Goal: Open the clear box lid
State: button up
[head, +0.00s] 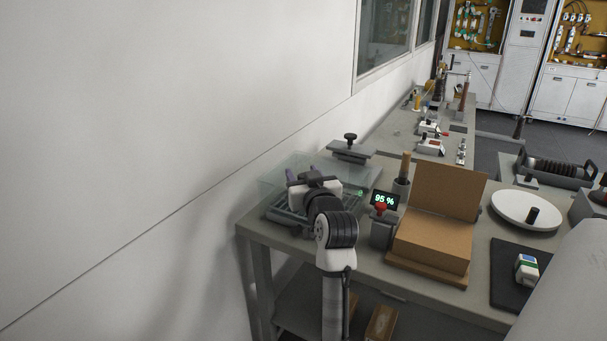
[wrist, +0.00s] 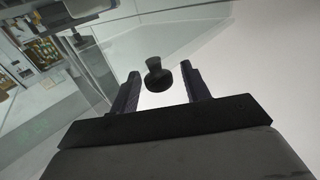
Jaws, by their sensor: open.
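The clear box (head: 272,180) stands on the left end of the near table, with a see-through lid and walls and a dark grid base inside. My gripper (head: 312,176) is at the box, covering part of it in the head view. In the wrist view my gripper (wrist: 160,82) is open, its two dark fingers apart. A black knob (wrist: 158,76) shows between the fingers, in front of clear panels (wrist: 150,38). A gap shows on each side of the knob. Whether it lies within the fingers' reach is unclear. In the head view my gripper hides this part.
A grey plate with a black knob (head: 350,149) stands behind the box. To the right are a display reading 95 % (head: 385,200), a red button (head: 381,208), an open cardboard box (head: 432,240) and a white round plate (head: 526,210). The wall is close on the left.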

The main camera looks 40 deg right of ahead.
grip_shut()
dwell(0.3)
